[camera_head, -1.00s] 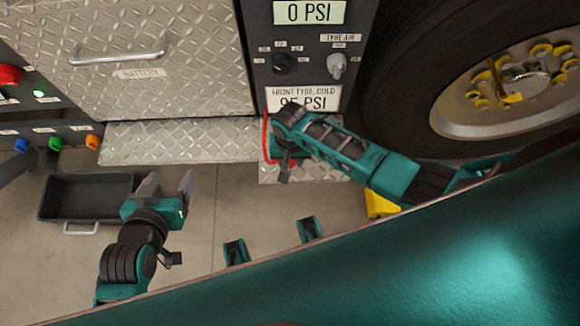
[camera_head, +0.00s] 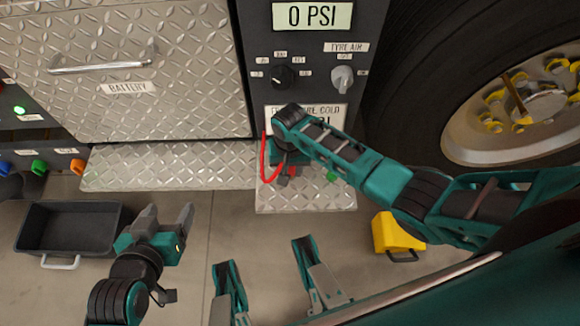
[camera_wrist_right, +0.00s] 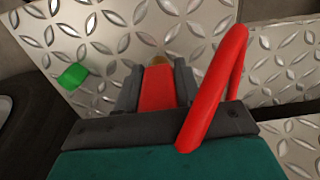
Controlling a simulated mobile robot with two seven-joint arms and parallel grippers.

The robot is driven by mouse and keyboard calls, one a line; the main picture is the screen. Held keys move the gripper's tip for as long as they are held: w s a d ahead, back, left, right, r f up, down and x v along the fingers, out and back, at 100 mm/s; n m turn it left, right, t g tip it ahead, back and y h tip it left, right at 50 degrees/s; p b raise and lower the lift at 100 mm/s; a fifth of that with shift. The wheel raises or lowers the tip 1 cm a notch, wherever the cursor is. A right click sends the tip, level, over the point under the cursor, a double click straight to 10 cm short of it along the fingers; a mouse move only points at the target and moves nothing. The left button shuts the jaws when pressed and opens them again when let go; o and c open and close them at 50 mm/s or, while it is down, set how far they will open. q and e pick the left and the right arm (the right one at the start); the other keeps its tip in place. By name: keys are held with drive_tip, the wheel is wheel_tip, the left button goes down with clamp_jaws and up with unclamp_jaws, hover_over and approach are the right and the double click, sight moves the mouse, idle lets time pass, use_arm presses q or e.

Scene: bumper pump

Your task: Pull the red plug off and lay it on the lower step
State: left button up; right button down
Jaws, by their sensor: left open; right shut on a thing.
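The red plug (camera_wrist_right: 158,90) is between the two dark fingers of my right gripper (camera_wrist_right: 157,82) in the right wrist view, with a brass-coloured tip beyond it. A red cord (camera_wrist_right: 215,85) loops beside the gripper; it also shows in the head view (camera_head: 264,160). In the head view my right gripper (camera_head: 287,178) points down over a diamond-plate step (camera_head: 305,200) below the panel. The arm hides most of the plug there. I cannot tell whether the plug touches the plate. My left gripper (camera_head: 168,222) is open and empty above the floor.
A small green piece (camera_wrist_right: 72,76) lies on or against the plate near the plug. A longer diamond-plate ledge (camera_head: 165,168) runs left. A black tray (camera_head: 70,205) stands on the floor at left, a yellow chock (camera_head: 396,232) at right. The big wheel (camera_head: 410,100) fills the right.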

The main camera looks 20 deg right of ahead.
drive_tip(key=shift+f, duration=0.15)
drive_tip(key=c, duration=0.6)
unclamp_jaws()
drive_tip(key=shift+c, duration=0.2)
wheel_tip(320, 180, up, 13)
drive_tip(key=p, duration=0.6)
